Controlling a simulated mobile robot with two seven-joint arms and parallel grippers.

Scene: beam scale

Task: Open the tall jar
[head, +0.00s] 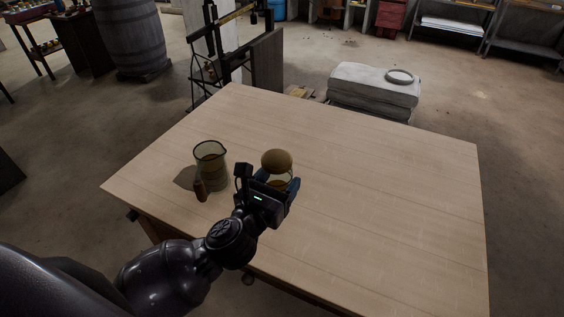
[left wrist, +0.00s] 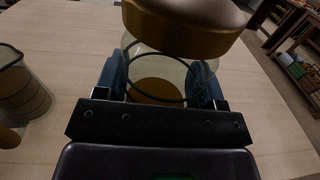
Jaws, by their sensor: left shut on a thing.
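A glass jar with a rounded brown lid (head: 277,160) stands near the middle of the table, with amber contents in its lower part. In the left wrist view the lid (left wrist: 185,25) is at the top of the clear glass jar (left wrist: 178,68), and a dark ring shows on the glass. My left gripper (head: 277,184) is shut on the jar's body below the lid, with a blue finger on each side. In the head view the gripper hides much of the jar's lower part. My right gripper is in neither view.
A glass jug (head: 211,158) with a brown handle stands just left of the jar, and also shows in the left wrist view (left wrist: 20,90). The wooden table (head: 400,200) is clear to the right and behind. A pale block with a ring (head: 372,92) stands beyond it.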

